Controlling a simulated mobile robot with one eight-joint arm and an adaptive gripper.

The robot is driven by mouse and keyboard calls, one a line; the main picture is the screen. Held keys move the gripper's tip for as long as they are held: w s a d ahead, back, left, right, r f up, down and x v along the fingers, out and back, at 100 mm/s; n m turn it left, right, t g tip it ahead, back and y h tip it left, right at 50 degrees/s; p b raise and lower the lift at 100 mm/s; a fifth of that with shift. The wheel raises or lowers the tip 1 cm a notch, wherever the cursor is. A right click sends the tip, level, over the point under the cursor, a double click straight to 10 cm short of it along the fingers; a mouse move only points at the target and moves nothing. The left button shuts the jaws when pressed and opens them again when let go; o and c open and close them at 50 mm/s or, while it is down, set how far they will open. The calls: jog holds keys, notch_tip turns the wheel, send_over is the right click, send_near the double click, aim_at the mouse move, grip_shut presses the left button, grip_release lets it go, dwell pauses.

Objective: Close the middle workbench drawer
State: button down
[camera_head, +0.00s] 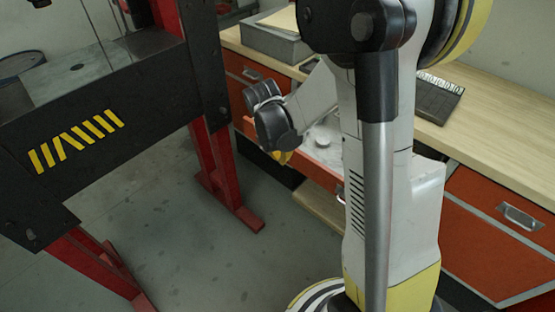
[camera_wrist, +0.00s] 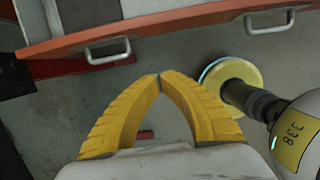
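The middle workbench drawer is pulled open, with its pale interior (camera_head: 325,152) showing behind my arm in the head view. Its orange front crosses the top of the wrist view (camera_wrist: 190,31), seen from above, with two metal handles, one on the left (camera_wrist: 108,54) and one on the right (camera_wrist: 268,24). My gripper (camera_wrist: 158,77) has yellow fingers that meet at the tips with nothing between them. It is in front of the drawer front and looks apart from it. In the head view, my gripper (camera_head: 283,157) is partly hidden by its dark wrist.
The workbench (camera_head: 480,125) carries a grey tray (camera_head: 270,40) and a dark keyboard-like item (camera_head: 437,97). A shut orange drawer (camera_head: 510,218) is at the right, another (camera_head: 248,75) at the left. A red and black frame (camera_head: 110,115) stands left, with bare floor between.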

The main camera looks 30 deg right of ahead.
aim_at(293, 164)
jog(key=d+f+b, duration=0.1)
jog(key=d+f, duration=0.1)
jog(key=f, duration=0.1)
jog(key=w+d+f+b, duration=0.1)
jog(key=d+f+b, duration=0.1)
jog(key=f, duration=0.1)
jog(key=w+d+f+b, duration=0.1)
jog(key=d+f, duration=0.1)
jog(key=f, duration=0.1)
jog(key=shift+w+b, duration=0.15)
jog(key=shift+b, duration=0.2)
